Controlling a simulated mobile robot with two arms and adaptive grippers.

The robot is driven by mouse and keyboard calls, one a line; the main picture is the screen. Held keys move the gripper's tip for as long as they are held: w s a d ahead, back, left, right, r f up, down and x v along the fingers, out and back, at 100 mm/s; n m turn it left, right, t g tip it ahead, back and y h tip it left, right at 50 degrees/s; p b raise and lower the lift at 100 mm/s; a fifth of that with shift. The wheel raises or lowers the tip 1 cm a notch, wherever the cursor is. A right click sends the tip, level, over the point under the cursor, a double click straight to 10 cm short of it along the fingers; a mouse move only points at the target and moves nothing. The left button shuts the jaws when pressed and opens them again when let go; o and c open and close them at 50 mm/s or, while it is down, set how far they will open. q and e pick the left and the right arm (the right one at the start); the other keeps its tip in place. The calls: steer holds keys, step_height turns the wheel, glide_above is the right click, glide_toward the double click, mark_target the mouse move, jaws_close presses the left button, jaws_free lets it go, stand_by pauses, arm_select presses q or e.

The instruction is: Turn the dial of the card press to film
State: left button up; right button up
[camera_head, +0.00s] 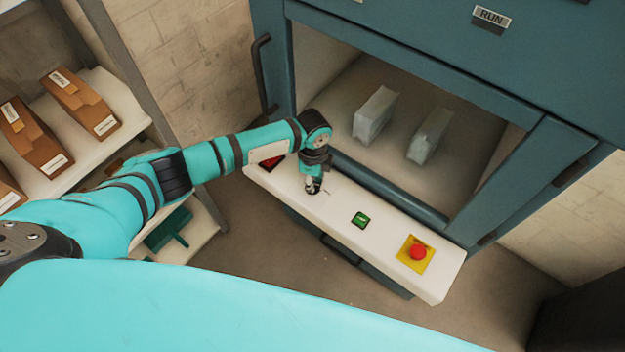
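The press (385,58) is a large blue-teal cabinet with a see-through window, and a white control panel (388,242) juts out below it. My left gripper (313,187) points down at the left part of this panel, close to or touching its surface. A small dark piece shows under the fingertips. It may be the dial, but the gripper covers it, and I cannot read any setting or the word film. I cannot tell whether the fingers are open or closed on it. My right gripper is out of view.
The panel also carries a green switch (360,220), a red stop button (418,252) on a yellow plate and a red part (271,162) beside my arm. Two pale blocks (374,116) sit behind the window. A shelf (85,150) with brown boxes stands left.

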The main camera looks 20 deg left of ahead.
arm_select(q)
steer(key=shift+o, duration=1.4)
steer(key=shift+r, duration=0.1)
step_height(320, 180, up, 12)
